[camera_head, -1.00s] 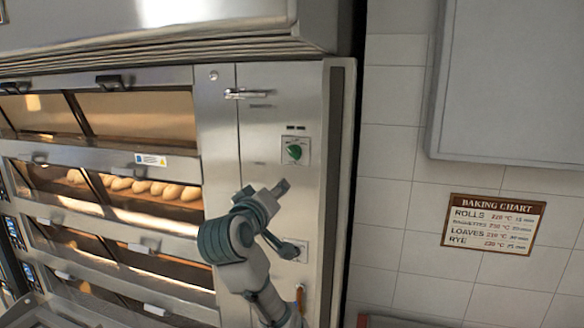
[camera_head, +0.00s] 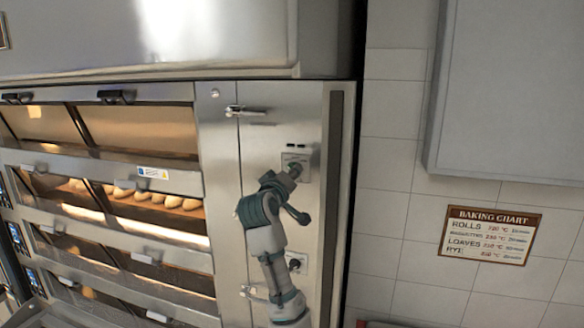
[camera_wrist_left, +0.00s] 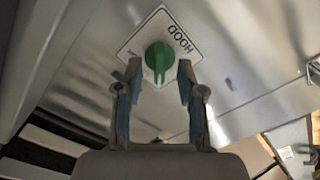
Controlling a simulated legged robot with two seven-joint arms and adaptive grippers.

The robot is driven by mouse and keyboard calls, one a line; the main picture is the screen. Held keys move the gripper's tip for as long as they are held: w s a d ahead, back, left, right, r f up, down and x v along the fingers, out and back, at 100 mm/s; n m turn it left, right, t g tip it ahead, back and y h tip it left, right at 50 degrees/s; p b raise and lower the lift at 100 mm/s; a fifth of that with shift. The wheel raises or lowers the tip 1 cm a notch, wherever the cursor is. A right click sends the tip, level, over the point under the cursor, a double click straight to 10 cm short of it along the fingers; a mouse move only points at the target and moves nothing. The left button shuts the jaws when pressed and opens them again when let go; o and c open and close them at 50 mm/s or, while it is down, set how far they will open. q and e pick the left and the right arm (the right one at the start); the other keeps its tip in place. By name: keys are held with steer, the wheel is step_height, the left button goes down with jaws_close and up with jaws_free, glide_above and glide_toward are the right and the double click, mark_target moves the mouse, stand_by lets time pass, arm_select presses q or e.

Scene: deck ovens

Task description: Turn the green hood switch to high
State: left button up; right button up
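The green hood switch (camera_wrist_left: 158,58) is a round knob with a raised grip bar, on a white plate marked HOOD (camera_wrist_left: 178,34). In the left wrist view the bar points toward my gripper. In the head view the plate (camera_head: 289,158) shows on the steel panel right of the ovens, and my gripper mostly hides the knob. My left gripper (camera_wrist_left: 159,72) is open, its two fingertips on either side of the knob's bar, with small gaps visible. In the head view my left gripper (camera_head: 294,169) is at the plate. My right gripper is not in view.
A second, dark knob (camera_head: 296,262) sits lower on the same panel. A metal handle (camera_head: 245,111) sticks out above left of the switch. Deck ovens with bread (camera_head: 155,197) are at left. A baking chart (camera_head: 490,235) hangs on the tiled wall at right.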

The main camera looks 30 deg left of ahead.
arm_select(q)
steer(key=shift+x, duration=0.75)
steer(key=shift+a, duration=0.1)
steer(key=shift+c, duration=1.2)
steer(key=shift+a, duration=0.1)
steer(key=c, duration=0.4)
steer(key=shift+f, duration=0.1)
jaws_close()
